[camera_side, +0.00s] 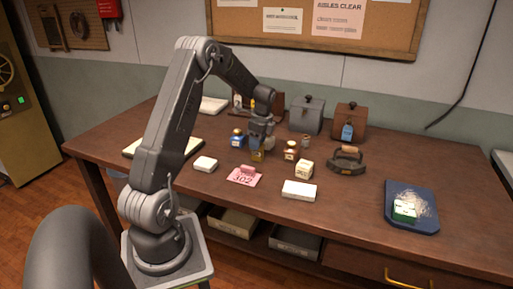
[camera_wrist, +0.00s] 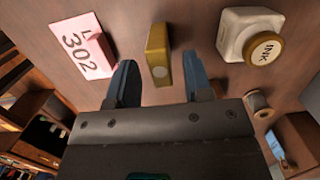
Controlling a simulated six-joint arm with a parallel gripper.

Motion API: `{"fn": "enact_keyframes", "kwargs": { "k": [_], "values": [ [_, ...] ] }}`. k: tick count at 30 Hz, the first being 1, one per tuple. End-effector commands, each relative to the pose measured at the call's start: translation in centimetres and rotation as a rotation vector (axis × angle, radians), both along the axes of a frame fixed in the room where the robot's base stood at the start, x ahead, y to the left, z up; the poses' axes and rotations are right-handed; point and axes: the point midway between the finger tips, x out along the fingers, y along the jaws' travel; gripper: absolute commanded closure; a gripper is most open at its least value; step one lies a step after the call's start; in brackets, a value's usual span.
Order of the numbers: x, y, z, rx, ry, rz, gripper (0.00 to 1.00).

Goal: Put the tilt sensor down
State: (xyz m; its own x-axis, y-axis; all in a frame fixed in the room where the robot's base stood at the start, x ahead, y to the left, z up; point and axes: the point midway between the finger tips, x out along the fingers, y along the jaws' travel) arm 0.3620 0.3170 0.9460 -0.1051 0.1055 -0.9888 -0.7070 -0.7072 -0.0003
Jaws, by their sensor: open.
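A small mustard-yellow block with a pale round spot, which I take for the tilt sensor (camera_wrist: 158,48), is between my fingers in the wrist view. In the side view the same block (camera_side: 257,156) is at the fingertips, low over the wooden table, and seems to rest on it. My gripper (camera_wrist: 159,62) is open, with one finger on each side of the block and a visible gap to both. In the side view my gripper (camera_side: 258,146) points down, and its fingers partly hide the block.
A pink card marked 302 (camera_side: 242,181) lies to the left, a cream ink bottle (camera_wrist: 237,35) to the right. A blue tray (camera_side: 427,222) is far right.

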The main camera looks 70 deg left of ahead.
Motion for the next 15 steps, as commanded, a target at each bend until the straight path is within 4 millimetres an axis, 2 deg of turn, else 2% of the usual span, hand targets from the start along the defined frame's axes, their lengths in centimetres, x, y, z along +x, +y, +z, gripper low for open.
{"fn": "enact_keyframes", "kwargs": {
  "k": [3, 9, 15],
  "values": [
    [0.4, -0.3, 2.8, 0.003, -0.003, -0.002, 0.53],
    [0.8, -0.7, 6.6, 0.003, -0.003, -0.002, 0.53],
    [1.0, -1.0, 8.7, 0.001, -0.002, 0.0, 0.53]
  ]
}}
